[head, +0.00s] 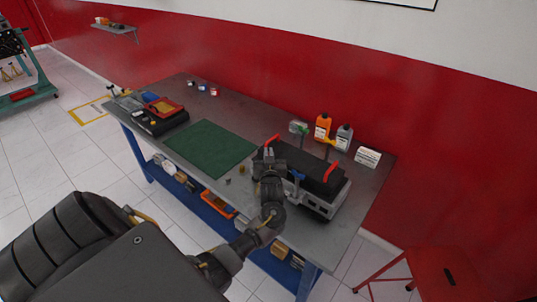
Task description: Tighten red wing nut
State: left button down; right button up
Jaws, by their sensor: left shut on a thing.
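A black-topped engine unit (311,168) with a grey lower body stands at the right part of the workbench. It has a red handle (332,171) at its right end and another red piece (272,140) at its left end. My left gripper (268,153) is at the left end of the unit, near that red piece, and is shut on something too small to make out. I cannot pick out the red wing nut; the gripper may cover it. A blue part (298,175) sits at the unit's front. My right gripper is out of view.
A green mat (210,148) lies mid-bench, with small parts (241,169) near its right corner. Orange (322,127) and grey (344,137) bottles and a white box (368,157) stand behind the unit. A red-and-black case (163,107) is at left. A red stool (445,273) stands at right.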

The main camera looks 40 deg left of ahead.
pick_arm(q)
jog(key=shift+m+t+h, duration=0.9)
jog(key=shift+m+h, duration=0.2)
jog(key=shift+h, duration=0.1)
jog(key=shift+w+d+m+t+h+b, duration=0.15)
jog(key=shift+m+t+h, duration=0.3)
jog(key=shift+m+h, duration=0.8)
jog(key=shift+d+m+t+h+b, duration=0.2)
jog(key=shift+m+t+h, duration=0.4)
jog(key=shift+h, duration=1.15)
jog(key=shift+w+d+m+t+h+b, duration=0.1)
jog(key=shift+d+m+t+h+b, duration=0.2)
jog(key=shift+m+h, duration=1)
jog(key=shift+h, duration=0.5)
jog(key=c, duration=1.6)
grip_release()
